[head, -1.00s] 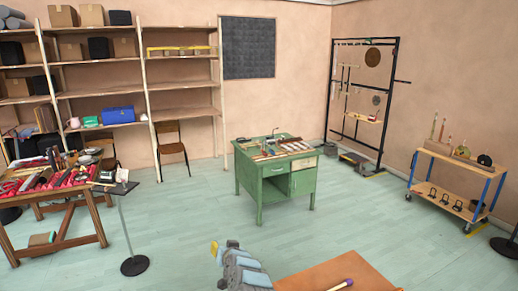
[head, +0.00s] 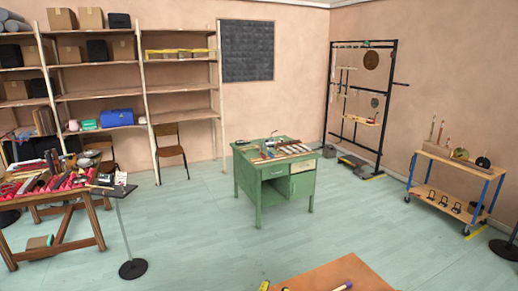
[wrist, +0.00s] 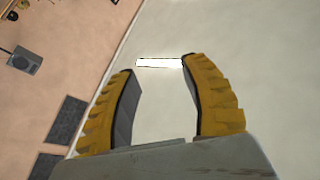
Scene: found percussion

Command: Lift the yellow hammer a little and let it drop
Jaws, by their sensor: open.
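I cannot make out the yellow hammer for certain in either view. A small yellow piece (head: 264,286) shows at the bottom edge of the head view, by the left corner of the wooden tabletop; I cannot tell whether it is a hammer or one of my fingertips. In the wrist view my gripper (wrist: 160,75) is open, with two yellow ribbed fingers apart and nothing between them. It faces the pale ceiling and a bright ceiling light (wrist: 160,63).
A green desk (head: 255,185) with tools stands mid-room. A cluttered table (head: 80,205) and thin stand (head: 124,225) are left, a trolley (head: 455,185) right. Floor between is clear.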

